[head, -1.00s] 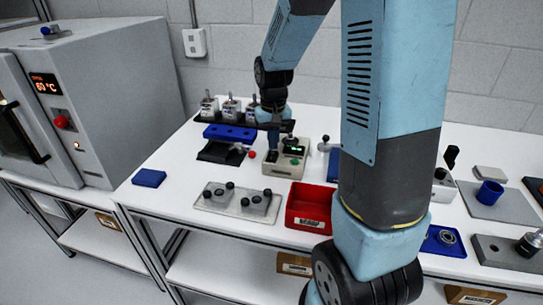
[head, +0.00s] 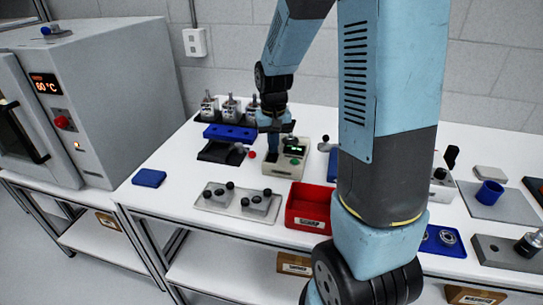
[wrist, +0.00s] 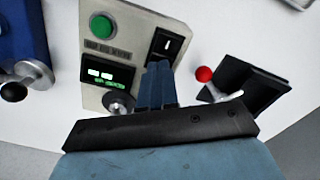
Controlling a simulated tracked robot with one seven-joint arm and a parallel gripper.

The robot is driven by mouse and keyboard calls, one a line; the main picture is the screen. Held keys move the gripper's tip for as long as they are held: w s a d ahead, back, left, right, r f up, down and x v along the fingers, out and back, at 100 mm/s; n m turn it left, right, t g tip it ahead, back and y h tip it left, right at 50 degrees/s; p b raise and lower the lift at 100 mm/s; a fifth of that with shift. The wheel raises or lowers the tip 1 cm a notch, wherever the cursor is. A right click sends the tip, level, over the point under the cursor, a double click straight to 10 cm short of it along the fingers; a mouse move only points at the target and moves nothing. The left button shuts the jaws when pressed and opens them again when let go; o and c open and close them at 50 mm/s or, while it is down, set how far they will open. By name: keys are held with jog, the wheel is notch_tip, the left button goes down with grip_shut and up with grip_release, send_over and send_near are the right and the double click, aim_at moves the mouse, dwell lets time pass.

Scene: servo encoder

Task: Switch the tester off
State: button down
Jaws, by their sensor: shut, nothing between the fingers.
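The tester (head: 285,165) is a beige box on the white table, and its sloped face also shows in the wrist view (wrist: 94,99). It has a round green button (wrist: 102,26), a lit display (wrist: 107,76) with white and green characters, a metal knob (wrist: 118,102), and a black switch (wrist: 167,44) with a white mark. My gripper (head: 274,150) is shut and empty, pointing down at the tester. In the wrist view its blue fingertips (wrist: 159,66) are at the lower edge of the switch plate. I cannot tell whether they touch it.
A lever with a red ball (wrist: 205,74) and a black block stands close beside the gripper. Three clamp units (head: 231,107) stand behind.

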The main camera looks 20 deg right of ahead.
jog(key=shift+f, duration=0.15)
jog(key=shift+r, duration=3.45)
jog(key=shift+r, duration=0.1)
jog(key=s+r+t, duration=0.2)
jog(key=s+r, duration=0.4)
jog(key=s, duration=0.4)
jog(key=s+r+t, duration=0.3)
jog(key=s+r, duration=0.4)
jog(key=s, duration=0.4)
jog(key=shift+r+n+t, duration=0.3)
jog(key=shift+n, duration=0.1)
